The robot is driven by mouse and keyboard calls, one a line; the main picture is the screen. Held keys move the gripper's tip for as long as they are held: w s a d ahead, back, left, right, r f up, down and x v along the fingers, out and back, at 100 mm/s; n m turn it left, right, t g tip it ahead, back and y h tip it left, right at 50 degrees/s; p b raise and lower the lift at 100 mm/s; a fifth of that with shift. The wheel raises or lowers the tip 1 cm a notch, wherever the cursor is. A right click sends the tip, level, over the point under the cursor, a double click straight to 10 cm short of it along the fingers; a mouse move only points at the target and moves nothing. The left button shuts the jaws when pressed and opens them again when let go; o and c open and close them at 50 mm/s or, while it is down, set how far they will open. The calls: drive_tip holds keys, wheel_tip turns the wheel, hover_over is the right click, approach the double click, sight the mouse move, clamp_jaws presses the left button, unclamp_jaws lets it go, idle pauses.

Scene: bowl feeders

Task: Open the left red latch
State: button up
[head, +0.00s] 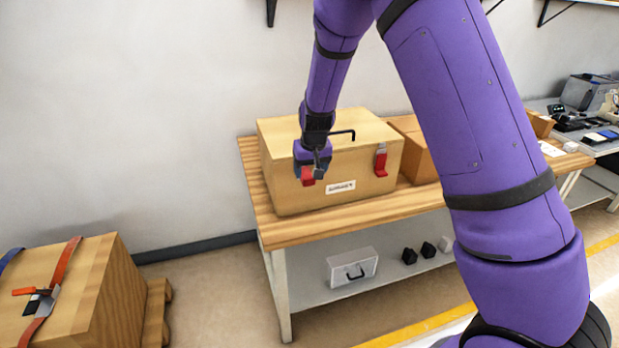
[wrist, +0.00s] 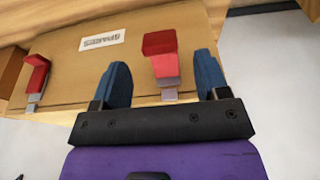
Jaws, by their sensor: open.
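A wooden box (head: 300,195) with a black lid handle stands on the workbench. Its left red latch (head: 307,177) is on the front face, partly hidden by my gripper (head: 319,168). In the wrist view the same left latch (wrist: 161,60) lies between the two blue fingers of my gripper (wrist: 162,68), with visible gaps on both sides. The fingers are open and hold nothing. The left latch's red lever seems to stand out from the face, but its exact angle is unclear. The right red latch (head: 381,163) lies flat; it also shows in the wrist view (wrist: 36,75).
A white label (head: 341,187) sits between the latches. The workbench (head: 262,210) also bears a cardboard box (head: 411,130) on the right. A silver case (head: 352,267) and small dark blocks are on the lower shelf. A strapped crate (head: 110,270) stands at lower left.

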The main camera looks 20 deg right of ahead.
drive_tip(key=v, duration=0.6)
idle(0.3)
drive_tip(key=s+d+r+t+y, duration=0.15)
drive_tip(key=s+d+r, duration=0.25)
drive_tip(key=s+r, duration=1.3)
drive_tip(key=s+d+r, duration=0.1)
drive_tip(key=s+r, duration=0.1)
drive_tip(key=s, duration=0.8)
drive_tip(key=s+d+r+h, duration=0.1)
drive_tip(key=s+d+r, duration=0.1)
drive_tip(key=s, duration=0.8)
drive_tip(key=shift+s+r+t, duration=0.15)
drive_tip(key=shift+r+t, duration=0.2)
drive_tip(key=shift+t, duration=0.1)
drive_tip(key=shift+h, duration=0.25)
